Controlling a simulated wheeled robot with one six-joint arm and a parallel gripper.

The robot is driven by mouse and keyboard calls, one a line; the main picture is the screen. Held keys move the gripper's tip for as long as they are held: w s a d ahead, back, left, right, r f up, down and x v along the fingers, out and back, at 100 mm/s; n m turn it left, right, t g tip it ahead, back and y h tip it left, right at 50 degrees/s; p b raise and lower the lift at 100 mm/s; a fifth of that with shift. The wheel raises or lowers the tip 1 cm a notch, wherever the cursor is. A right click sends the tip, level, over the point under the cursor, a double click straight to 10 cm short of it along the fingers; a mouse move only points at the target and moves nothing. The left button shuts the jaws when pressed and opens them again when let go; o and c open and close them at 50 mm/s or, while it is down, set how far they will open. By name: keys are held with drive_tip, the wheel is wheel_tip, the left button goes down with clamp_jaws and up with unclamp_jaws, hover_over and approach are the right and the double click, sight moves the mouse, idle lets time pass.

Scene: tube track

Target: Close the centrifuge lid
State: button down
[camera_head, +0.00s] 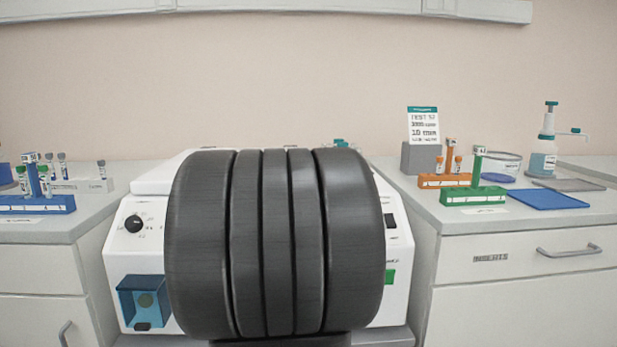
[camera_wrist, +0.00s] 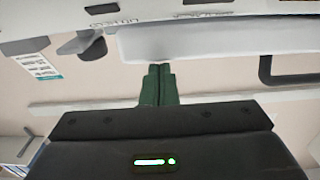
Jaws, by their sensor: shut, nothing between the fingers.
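The white centrifuge (camera_head: 125,235) stands in the middle of the head view, with a black knob and a blue window on its front left. My dark arm hides most of its front and top, so I cannot tell from there how far the lid is open. In the wrist view, which looks upside down, a long white slab (camera_wrist: 225,38) spans the top; it may be the lid's edge. My gripper (camera_wrist: 159,68) shows there as two green fingers pressed together, empty. Their tips are at the slab's edge; I cannot tell whether they touch it.
A blue rack (camera_head: 38,205) of tubes stands on the left counter. On the right counter are an orange rack (camera_head: 445,180), a green rack (camera_head: 473,195), a blue mat (camera_head: 555,199) and a pump bottle (camera_head: 544,150). A black handle (camera_wrist: 285,78) shows right in the wrist view.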

wheel_tip(320, 180, down, 2)
drive_tip(key=shift+a+f+g, duration=0.1)
drive_tip(key=shift+f+g, duration=0.15)
drive_tip(key=shift+g, duration=0.05)
wheel_tip(320, 180, up, 6)
drive_tip(key=p, duration=0.3)
drive_tip(key=s+f, duration=0.2)
drive_tip(key=s, duration=0.7)
drive_tip(key=shift+s+f, duration=0.25)
drive_tip(key=shift+f, duration=0.15)
drive_tip(key=w, duration=0.3)
drive_tip(key=w+r, duration=0.1)
drive_tip(key=w, duration=0.2)
drive_tip(key=w+b, duration=0.1)
drive_tip(key=w, duration=0.2)
drive_tip(key=shift+w+r, duration=0.35)
drive_tip(key=shift+r, duration=0.05)
drive_tip(key=shift+f, duration=0.65)
drive_tip(key=shift+s+f+b, duration=0.1)
drive_tip(key=shift+s+b, duration=0.05)
drive_tip(key=shift+b, duration=0.2)
